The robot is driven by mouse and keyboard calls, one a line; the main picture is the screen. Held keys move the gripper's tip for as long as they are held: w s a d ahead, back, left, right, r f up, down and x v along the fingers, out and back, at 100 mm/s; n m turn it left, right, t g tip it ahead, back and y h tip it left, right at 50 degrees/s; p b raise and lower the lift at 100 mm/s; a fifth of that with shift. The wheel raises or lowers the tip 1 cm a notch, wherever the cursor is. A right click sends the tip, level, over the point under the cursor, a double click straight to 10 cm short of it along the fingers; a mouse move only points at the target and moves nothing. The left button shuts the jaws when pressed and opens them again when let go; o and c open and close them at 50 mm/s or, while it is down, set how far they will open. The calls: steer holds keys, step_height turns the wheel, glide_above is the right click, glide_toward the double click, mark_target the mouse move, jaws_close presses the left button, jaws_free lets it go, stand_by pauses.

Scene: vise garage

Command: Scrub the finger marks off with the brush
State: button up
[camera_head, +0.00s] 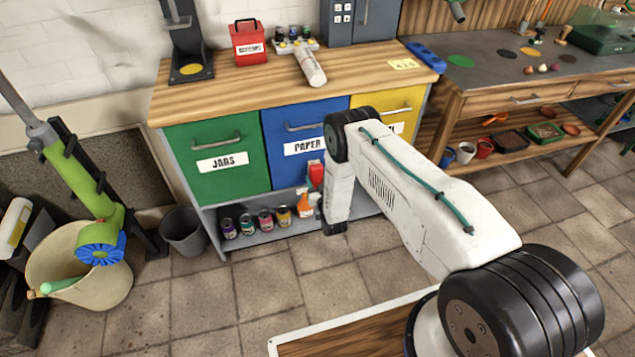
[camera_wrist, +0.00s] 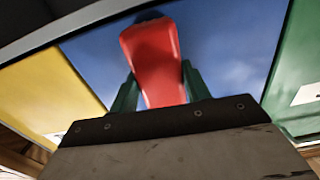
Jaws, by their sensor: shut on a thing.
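The red brush (camera_wrist: 155,60) is held between the two dark green fingers of my gripper (camera_wrist: 158,78) in the wrist view. Its far end is dark and close to the blue drawer front (camera_wrist: 225,40); I cannot tell whether it touches. In the head view the red brush (camera_head: 316,174) shows beside my white arm, in front of the blue drawer marked PAPER (camera_head: 283,151). My arm hides part of this drawer and most of the gripper there. Faint pale smudges show on the blue front in the wrist view, but I cannot tell whether they are finger marks.
A green drawer (camera_head: 216,178) and a yellow drawer (camera_head: 388,101) flank the blue one. Paint cans (camera_head: 247,224) and an orange-topped bottle (camera_head: 304,206) stand on the shelf below. A bin (camera_head: 184,231) and a bucket (camera_head: 79,272) stand left. Tiled floor is clear in front.

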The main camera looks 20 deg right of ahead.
steer(key=shift+d, duration=0.1)
steer(key=shift+w+d+r, duration=0.1)
steer(key=shift+w+d, duration=0.15)
steer(key=shift+d, duration=0.15)
steer(key=shift+w+a, duration=0.1)
steer(key=shift+a, duration=0.45)
steer(key=shift+c, duration=0.3)
steer(key=shift+r, duration=0.1)
steer(key=shift+c, duration=0.6)
steer(key=shift+s, duration=3.1)
